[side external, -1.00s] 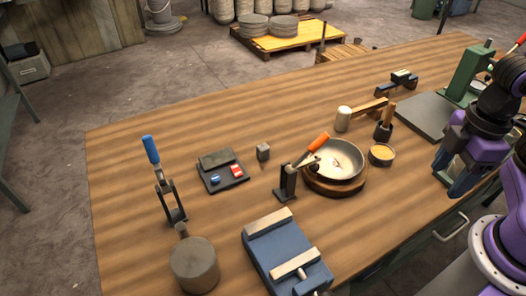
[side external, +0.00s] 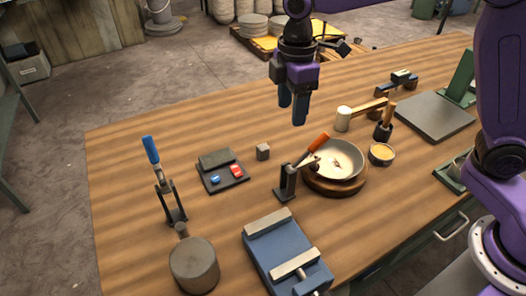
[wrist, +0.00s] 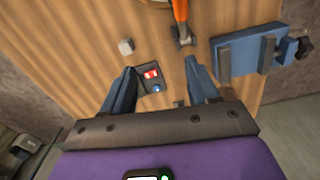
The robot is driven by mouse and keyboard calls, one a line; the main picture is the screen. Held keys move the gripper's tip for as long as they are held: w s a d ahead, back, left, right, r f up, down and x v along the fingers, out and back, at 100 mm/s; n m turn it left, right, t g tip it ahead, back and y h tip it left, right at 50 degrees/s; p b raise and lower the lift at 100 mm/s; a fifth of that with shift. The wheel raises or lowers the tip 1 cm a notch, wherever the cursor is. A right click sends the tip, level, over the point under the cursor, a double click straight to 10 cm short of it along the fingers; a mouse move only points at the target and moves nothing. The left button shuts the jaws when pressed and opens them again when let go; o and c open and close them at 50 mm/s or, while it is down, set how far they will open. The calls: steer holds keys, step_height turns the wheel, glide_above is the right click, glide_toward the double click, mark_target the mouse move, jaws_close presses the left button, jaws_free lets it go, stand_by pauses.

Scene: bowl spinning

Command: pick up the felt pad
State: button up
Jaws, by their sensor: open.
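A small grey block (side external: 262,152), which looks most like the felt pad, stands alone on the wooden table (side external: 130,190). It shows pale in the wrist view (wrist: 126,46), up and left of the jaws. My gripper (side external: 292,110) is open and empty, pointing down high above the table behind the block. In the wrist view its two blue fingers (wrist: 160,66) are spread wide, with a dark box between them in the picture, well below. Nothing touches the block.
The dark box (side external: 237,181) with red and blue buttons lies left of the block. An orange-handled clamp (side external: 288,180) and a shallow bowl (side external: 340,157) stand to its right. A blue vise (side external: 275,250) and a blue-handled clamp (side external: 164,190) are nearer the front. The back left of the table is clear.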

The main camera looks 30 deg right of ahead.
steer(key=n, duration=0.1)
glide_above(263, 146)
steer(key=f, duration=1.4)
steer(key=shift+w+a, duration=0.1)
steer(key=shift+a, duration=0.15)
steer(key=shift+s+d+f, duration=0.1)
steer(key=shift+f, duration=1.2)
steer(key=shift+s+d+f, duration=0.1)
steer(key=shift+f, duration=1.2)
steer(key=c, duration=1)
steer(key=shift+r, duration=0.15)
